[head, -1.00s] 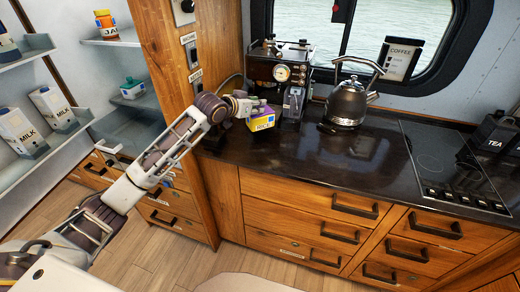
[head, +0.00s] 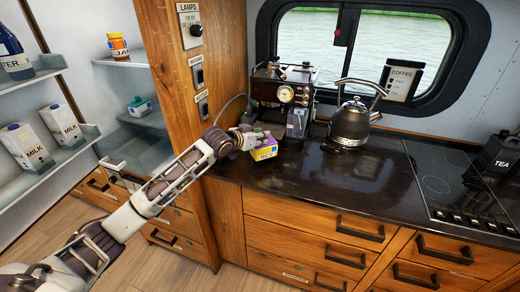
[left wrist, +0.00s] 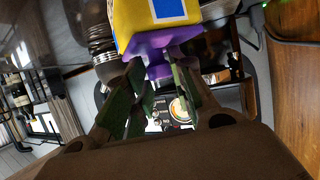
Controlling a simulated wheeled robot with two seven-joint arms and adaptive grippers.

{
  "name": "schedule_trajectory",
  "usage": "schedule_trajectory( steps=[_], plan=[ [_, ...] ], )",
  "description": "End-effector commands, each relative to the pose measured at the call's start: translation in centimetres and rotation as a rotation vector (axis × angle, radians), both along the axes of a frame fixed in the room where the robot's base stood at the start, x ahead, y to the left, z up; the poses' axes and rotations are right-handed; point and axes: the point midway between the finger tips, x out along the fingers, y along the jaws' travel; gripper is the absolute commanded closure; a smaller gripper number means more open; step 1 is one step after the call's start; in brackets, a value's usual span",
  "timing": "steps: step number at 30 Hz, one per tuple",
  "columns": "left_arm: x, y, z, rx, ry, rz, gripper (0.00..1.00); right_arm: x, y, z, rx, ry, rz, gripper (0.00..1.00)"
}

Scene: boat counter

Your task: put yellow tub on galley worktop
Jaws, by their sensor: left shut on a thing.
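The yellow tub (head: 265,153), with a purple lid and a label, is at the left end of the dark galley worktop (head: 300,187), in front of the coffee machine. My left gripper (head: 247,138) is shut on its purple top. In the left wrist view the fingers (left wrist: 158,78) close on the purple lid, and the yellow body (left wrist: 150,18) of the tub shows beyond them. I cannot tell whether its base touches the worktop. My right gripper is in neither view.
The coffee machine (head: 282,95) stands close behind the tub. A kettle (head: 350,122) and a hob (head: 452,185) are further right. A wooden partition (head: 225,75) borders the left side. The worktop's front middle is clear.

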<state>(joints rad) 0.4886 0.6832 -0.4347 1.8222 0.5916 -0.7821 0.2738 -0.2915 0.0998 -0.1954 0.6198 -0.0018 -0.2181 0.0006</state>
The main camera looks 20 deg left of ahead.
Motion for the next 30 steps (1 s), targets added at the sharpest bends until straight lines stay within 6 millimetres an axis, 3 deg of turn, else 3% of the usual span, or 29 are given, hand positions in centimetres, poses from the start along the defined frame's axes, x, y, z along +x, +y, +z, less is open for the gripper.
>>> schedule_trajectory(
  steps=[6, 17, 30],
  plan=[
    [0.0, 0.0, -1.2, -0.001, -0.004, 0.000, 1.00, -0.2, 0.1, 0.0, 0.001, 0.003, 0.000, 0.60],
    [0.0, 0.0, -1.5, 0.000, -0.004, 0.000, 1.00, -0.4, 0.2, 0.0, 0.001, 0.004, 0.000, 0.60],
    [0.0, 0.0, -4.9, 0.000, -0.004, 0.000, 1.00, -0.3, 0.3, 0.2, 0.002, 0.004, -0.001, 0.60]
  ],
)
